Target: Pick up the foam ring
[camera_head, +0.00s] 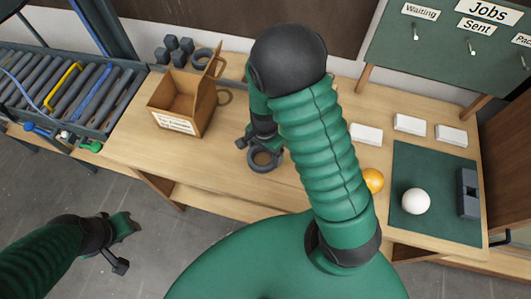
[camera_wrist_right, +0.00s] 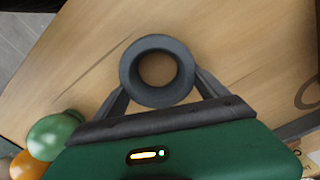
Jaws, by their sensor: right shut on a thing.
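A dark grey foam ring (camera_head: 266,168) is at the middle of the wooden bench in the head view, near its front edge. My right gripper (camera_head: 264,153) is shut on it from above. In the right wrist view the two fingers press on opposite outer sides of the ring (camera_wrist_right: 160,98), and its hole faces the camera. I cannot tell whether it touches the bench or hangs just above it. My left gripper (camera_head: 125,241) is open and empty, over the floor in front of the bench. My right arm hides part of the bench.
An open cardboard box (camera_head: 181,103) stands left of the ring. White blocks, an orange ball (camera_head: 373,181) and a green mat (camera_head: 435,222) with a white ball (camera_head: 416,201) are right.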

